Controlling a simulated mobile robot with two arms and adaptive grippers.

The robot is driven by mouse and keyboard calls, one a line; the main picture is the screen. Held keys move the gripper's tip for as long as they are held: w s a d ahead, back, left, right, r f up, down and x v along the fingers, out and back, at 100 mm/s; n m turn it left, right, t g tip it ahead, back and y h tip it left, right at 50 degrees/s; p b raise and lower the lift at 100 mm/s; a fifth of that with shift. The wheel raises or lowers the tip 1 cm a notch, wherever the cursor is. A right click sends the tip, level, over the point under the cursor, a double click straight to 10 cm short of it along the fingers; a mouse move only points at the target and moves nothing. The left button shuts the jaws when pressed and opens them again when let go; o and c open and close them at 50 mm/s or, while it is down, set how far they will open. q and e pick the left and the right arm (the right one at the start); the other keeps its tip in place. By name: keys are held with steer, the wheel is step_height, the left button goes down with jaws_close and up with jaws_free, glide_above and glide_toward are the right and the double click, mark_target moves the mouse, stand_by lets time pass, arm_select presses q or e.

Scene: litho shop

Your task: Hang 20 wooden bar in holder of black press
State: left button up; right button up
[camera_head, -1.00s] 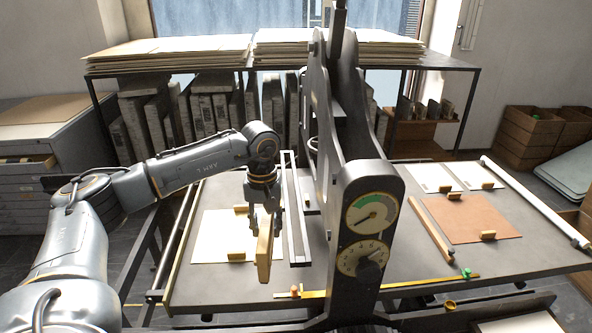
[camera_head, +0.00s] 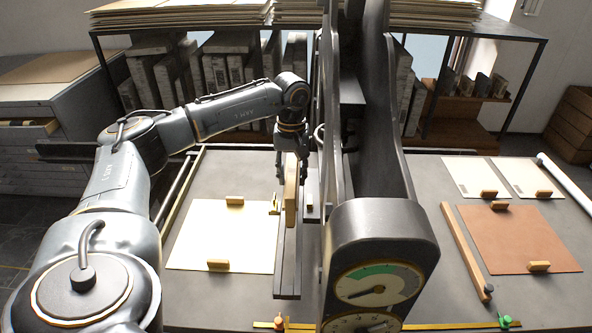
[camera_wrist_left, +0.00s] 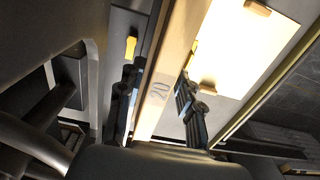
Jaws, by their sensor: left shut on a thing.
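The wooden bar (camera_head: 291,196) is held by my left gripper (camera_head: 290,168), over the dark rails (camera_head: 288,260) just left of the press. In the left wrist view the bar (camera_wrist_left: 172,62) lies between my gripper fingers (camera_wrist_left: 160,98) and bears the number 20. The black press (camera_head: 380,232) stands at the middle of the table, with gauge dials on its front. A small yellow bracket (camera_head: 274,204) is beside the bar on its left. I cannot tell whether the bar touches it or the rails. The press's holder is not clearly identifiable. My right gripper is out of view.
A cream sheet (camera_head: 225,236) with small wooden blocks lies on the table's left part. On the right are a brown sheet (camera_head: 520,238), pale sheets (camera_head: 467,175) and another long wooden bar (camera_head: 463,245). A shelf (camera_head: 205,32) with slabs stands behind.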

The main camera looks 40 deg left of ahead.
arm_select(q)
steer(key=shift+f, duration=0.2)
steer(key=shift+s+f+b, duration=0.1)
steer(key=shift+f+b, duration=0.05)
steer(key=shift+b, duration=0.15)
steer(key=shift+f+b, duration=1.1)
steer(key=shift+f, duration=0.35)
steer(key=shift+f+b, duration=0.65)
steer(key=shift+f, duration=0.2)
steer(key=shift+f+b, duration=0.8)
steer(key=shift+f, duration=0.55)
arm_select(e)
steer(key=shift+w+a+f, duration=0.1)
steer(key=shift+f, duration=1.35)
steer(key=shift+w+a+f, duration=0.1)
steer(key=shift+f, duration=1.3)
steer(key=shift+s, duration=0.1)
arm_select(q)
steer(key=o, duration=1.2)
steer(key=shift+c, duration=0.2)
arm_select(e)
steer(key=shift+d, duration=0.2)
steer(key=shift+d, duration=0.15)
